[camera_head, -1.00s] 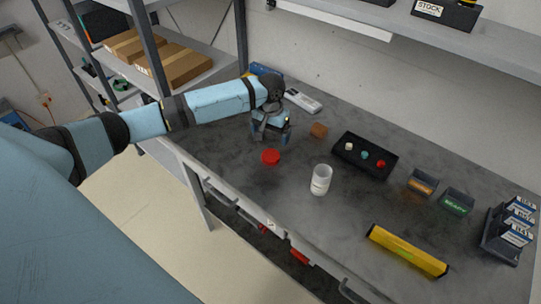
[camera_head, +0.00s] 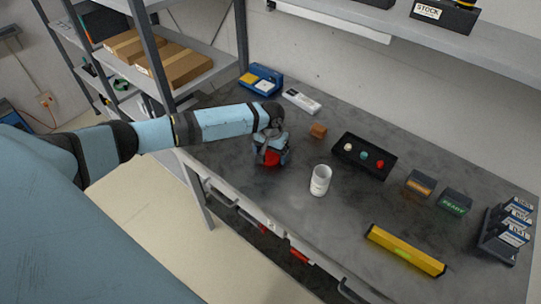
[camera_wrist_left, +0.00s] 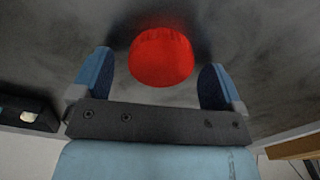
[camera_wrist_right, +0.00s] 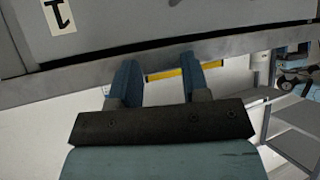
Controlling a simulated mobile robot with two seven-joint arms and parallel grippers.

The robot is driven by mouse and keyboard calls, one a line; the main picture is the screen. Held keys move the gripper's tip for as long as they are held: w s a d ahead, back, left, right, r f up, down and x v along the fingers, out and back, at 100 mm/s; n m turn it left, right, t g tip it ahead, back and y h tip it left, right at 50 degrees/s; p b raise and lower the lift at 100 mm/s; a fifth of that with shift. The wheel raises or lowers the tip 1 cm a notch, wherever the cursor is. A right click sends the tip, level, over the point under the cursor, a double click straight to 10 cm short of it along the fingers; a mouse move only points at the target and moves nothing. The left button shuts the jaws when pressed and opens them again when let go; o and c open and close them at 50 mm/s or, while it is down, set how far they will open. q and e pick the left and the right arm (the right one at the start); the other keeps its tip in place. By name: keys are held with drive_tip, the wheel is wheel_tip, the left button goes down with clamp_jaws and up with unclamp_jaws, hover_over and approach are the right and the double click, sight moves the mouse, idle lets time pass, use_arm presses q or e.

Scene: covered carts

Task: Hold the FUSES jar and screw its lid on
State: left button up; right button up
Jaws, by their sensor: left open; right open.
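The white FUSES jar (camera_head: 320,180) stands upright and open on the dark bench top; its label is too small to read. The red lid (camera_head: 272,158) lies on the bench to the left of the jar. My left gripper (camera_head: 270,155) is open over the lid and partly hides it in the head view. In the left wrist view the lid (camera_wrist_left: 160,57) sits between the two spread fingers (camera_wrist_left: 154,80), with a gap on each side. My right gripper (camera_wrist_right: 160,80) is open and empty in the right wrist view, near the bench's drawer fronts.
A black box with three coloured buttons (camera_head: 365,157) and a brown block (camera_head: 318,131) stand behind the jar. A yellow level (camera_head: 406,250) lies to the right. Small bins (camera_head: 456,202) are farther right. Bench around the jar is clear.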

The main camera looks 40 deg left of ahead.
sight(271, 155)
use_arm(q)
drive_tip(key=shift+f, duration=0.2)
drive_tip(key=c, duration=1)
drive_tip(key=shift+o, duration=0.2)
drive_tip(key=shift+r, duration=0.1)
wheel_tip(271, 155, up, 20)
drive_tip(key=b, duration=0.1)
